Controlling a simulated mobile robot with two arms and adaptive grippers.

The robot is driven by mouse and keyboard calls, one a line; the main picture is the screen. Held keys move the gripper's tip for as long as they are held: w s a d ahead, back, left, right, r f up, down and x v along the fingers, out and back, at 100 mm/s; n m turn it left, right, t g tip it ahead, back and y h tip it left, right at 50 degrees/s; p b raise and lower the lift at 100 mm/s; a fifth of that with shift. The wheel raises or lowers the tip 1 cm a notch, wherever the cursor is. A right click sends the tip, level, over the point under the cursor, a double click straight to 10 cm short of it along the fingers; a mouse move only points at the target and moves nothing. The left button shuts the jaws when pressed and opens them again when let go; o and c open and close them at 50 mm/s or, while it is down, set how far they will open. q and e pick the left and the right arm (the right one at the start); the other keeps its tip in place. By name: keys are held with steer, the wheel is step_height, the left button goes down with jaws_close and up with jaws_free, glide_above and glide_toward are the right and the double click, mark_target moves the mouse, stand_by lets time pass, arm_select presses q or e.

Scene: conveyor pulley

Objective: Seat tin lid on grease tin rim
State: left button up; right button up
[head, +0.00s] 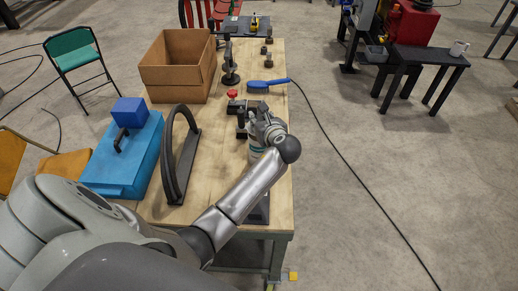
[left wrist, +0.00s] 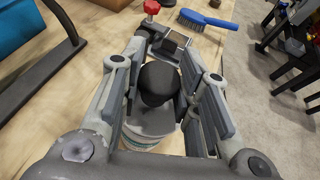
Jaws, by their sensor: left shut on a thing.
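The tin lid (left wrist: 150,122) is a grey disc with a dark round knob (left wrist: 160,82). My left gripper (left wrist: 162,88) is shut on the lid, with its finger pads on either side of the knob. In the head view my left gripper (head: 264,130) is over the workbench near its right edge. The grease tin (left wrist: 138,141), pale with a teal band, is directly below the lid. It also shows in the head view (head: 256,153), partly hidden by my gripper and arm. I cannot tell whether the lid touches the rim. My right gripper is not in view.
On the wooden bench (head: 222,135), a dark fixture with a red knob (head: 232,94) and a blue brush (head: 268,85) are beyond the tin. A black belt (head: 176,160) on a stand, a blue toolbox (head: 122,160) and a cardboard box (head: 178,70) are to the left.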

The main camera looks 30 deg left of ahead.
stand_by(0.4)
arm_select(q)
steer(key=shift+p, duration=0.45)
steer(key=shift+f+b, duration=0.45)
steer(key=shift+f, duration=0.65)
stand_by(1.3)
stand_by(0.7)
steer(key=shift+r+p, duration=0.1)
steer(key=shift+p, duration=0.3)
steer(key=shift+f, duration=0.55)
stand_by(0.5)
steer(key=o, duration=1.1)
